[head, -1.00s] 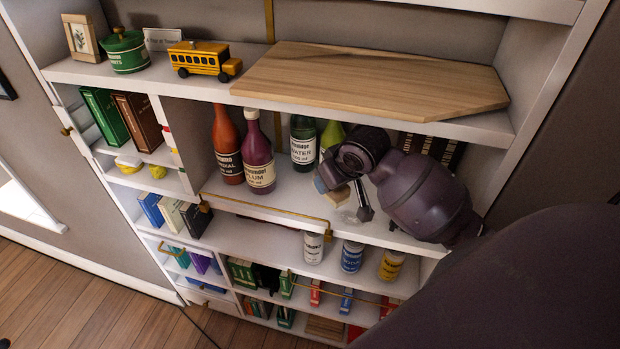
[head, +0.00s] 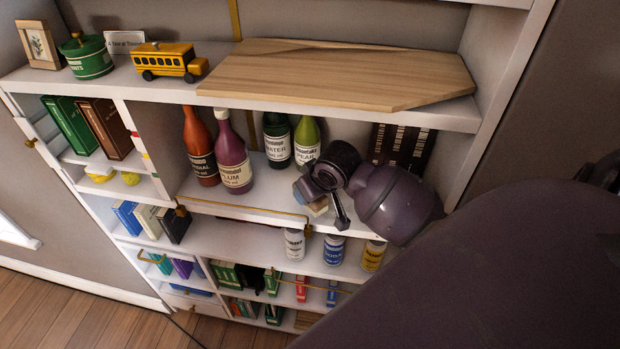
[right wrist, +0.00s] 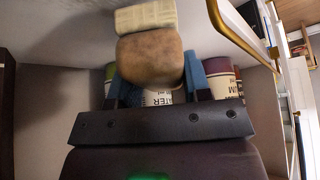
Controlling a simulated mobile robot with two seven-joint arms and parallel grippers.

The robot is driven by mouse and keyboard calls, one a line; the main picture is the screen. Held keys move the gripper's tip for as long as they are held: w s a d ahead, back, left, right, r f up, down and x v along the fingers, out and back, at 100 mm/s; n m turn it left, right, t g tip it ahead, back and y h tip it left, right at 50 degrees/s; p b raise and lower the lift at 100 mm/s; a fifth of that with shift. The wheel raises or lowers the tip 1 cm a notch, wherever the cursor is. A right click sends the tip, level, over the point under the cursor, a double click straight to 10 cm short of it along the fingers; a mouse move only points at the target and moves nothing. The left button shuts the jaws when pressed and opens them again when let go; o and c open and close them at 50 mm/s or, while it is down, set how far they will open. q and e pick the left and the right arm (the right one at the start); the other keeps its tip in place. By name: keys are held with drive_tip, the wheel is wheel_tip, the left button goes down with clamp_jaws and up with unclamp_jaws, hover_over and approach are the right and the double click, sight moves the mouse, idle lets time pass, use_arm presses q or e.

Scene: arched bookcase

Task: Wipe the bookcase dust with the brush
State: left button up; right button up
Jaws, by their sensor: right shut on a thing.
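The white bookcase (head: 250,240) fills most of the head view. My right gripper (head: 308,200) reaches in from the right over its middle shelf, in front of the bottles. In the right wrist view its blue fingers (right wrist: 197,75) are shut on the brush (right wrist: 150,60), a tan block with a pale cream end (right wrist: 145,17) pointing away from the gripper. In the head view the brush (head: 318,207) shows as a small tan piece by the fingers, close to the shelf's front edge. I cannot tell whether it touches the shelf. No dust is clearly visible. My left gripper is not in view.
An orange bottle (head: 199,150), a plum bottle (head: 233,155), a dark green water bottle (head: 277,140) and a pear bottle (head: 307,143) stand behind the gripper. A wooden board (head: 340,75) lies above. A gold rail (head: 240,210) runs along the shelf front. Jars (head: 333,250) stand below.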

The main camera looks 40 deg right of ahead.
sight(326, 198)
drive_tip(key=shift+f, duration=1)
idle(0.8)
drive_tip(key=shift+s+d, duration=0.1)
drive_tip(key=shift+s+d+r, duration=0.15)
drive_tip(key=shift+s+d, duration=1)
drive_tip(key=shift+s, duration=0.2)
drive_tip(key=shift+s+d+f, duration=0.2)
drive_tip(key=shift+s+d, duration=1.1)
drive_tip(key=shift+s, duration=0.25)
